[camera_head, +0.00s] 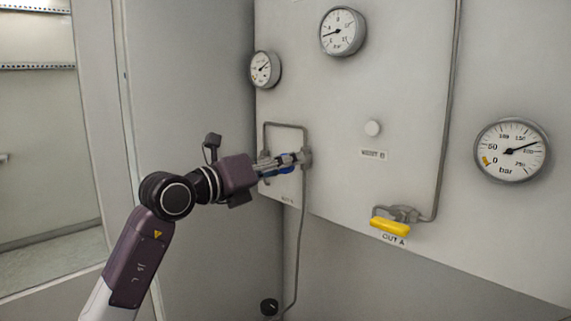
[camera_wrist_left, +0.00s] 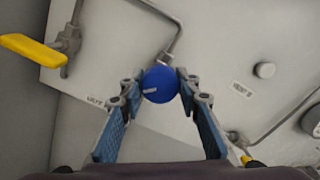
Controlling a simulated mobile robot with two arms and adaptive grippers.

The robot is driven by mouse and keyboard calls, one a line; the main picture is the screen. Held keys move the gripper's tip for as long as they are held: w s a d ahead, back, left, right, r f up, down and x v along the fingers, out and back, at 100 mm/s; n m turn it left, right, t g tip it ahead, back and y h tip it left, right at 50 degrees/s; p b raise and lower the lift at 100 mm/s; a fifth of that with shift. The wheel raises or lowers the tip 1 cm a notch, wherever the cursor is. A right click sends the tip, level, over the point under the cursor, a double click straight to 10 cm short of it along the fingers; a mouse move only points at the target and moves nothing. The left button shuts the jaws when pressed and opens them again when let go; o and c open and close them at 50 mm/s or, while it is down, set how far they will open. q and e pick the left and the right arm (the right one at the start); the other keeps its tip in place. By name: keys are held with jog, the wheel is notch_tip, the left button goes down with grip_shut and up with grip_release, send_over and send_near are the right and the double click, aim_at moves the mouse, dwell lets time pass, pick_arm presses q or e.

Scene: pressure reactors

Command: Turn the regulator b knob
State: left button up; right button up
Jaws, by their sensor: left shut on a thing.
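A round blue knob (camera_wrist_left: 160,84) with a white mark on its face sits on the grey-white panel. In the left wrist view it lies between the fingertips of my left gripper (camera_wrist_left: 159,83), which close on it from both sides. In the head view my left gripper (camera_head: 291,161) reaches the panel beside a bent pipe, and the knob is mostly hidden by the fingers. I cannot read a label that names this knob as regulator b.
Gauges hang above, one small (camera_head: 264,69) and one larger (camera_head: 342,31); another (camera_head: 511,150) is at right. A white round button (camera_head: 373,128) and a yellow valve handle (camera_head: 390,229) over an OUT A label are on the panel. A thin pipe (camera_head: 300,240) runs down below my gripper.

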pick_arm(q)
jog(key=n+p, duration=0.1)
jog(key=n, duration=0.2)
jog(key=shift+r, duration=0.15)
jog(key=n+p, duration=0.1)
jog(key=n, duration=0.1)
jog(key=shift+n, duration=0.3)
jog(key=n+p, duration=0.3)
jog(key=n, duration=0.1)
jog(key=shift+r+p, duration=0.15)
jog(key=shift+p, duration=0.15)
jog(key=shift+n+p, duration=1.05)
jog(key=shift+n, duration=0.15)
jog(key=shift+f, duration=0.2)
